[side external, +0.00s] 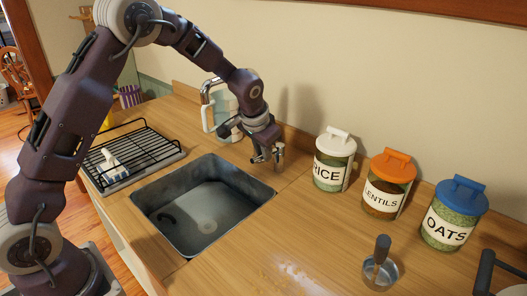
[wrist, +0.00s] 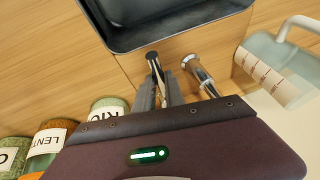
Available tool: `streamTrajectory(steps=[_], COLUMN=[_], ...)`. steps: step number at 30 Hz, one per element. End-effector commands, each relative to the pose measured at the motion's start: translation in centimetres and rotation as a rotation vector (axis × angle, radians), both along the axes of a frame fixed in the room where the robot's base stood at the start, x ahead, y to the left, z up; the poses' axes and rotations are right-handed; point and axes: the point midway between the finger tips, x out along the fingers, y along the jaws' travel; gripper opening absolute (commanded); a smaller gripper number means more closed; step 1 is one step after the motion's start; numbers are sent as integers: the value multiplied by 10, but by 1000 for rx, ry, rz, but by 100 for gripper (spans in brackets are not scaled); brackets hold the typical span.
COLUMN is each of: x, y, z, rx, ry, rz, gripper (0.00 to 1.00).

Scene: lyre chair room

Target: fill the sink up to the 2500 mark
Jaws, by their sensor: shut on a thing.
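My gripper (side external: 266,157) is low beside the sink's right back corner. In the wrist view its fingers (wrist: 160,88) are shut on a slim chrome lever (wrist: 153,62). A second chrome part (wrist: 198,75) stands beside it. A clear jug with red marks (wrist: 273,72) is behind the sink, also seen partly hidden behind my arm (side external: 209,118). Its numbers are unreadable.
A black drying rack (side external: 125,150) with a white thing on it stands left of the sink. Jars of rice (side external: 333,172), lentils (side external: 384,197) and oats (side external: 447,229) line the wall at right. The counter between is clear.

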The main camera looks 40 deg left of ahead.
Motion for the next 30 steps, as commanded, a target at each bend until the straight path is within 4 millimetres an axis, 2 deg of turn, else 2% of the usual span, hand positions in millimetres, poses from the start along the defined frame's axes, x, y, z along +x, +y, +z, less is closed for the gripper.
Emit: streamTrajectory(steps=[11,30], x=[0,10], y=[-5,-34], z=[0,0], rx=[1,0], ry=[-1,-1], rz=[54,465], gripper=[0,0])
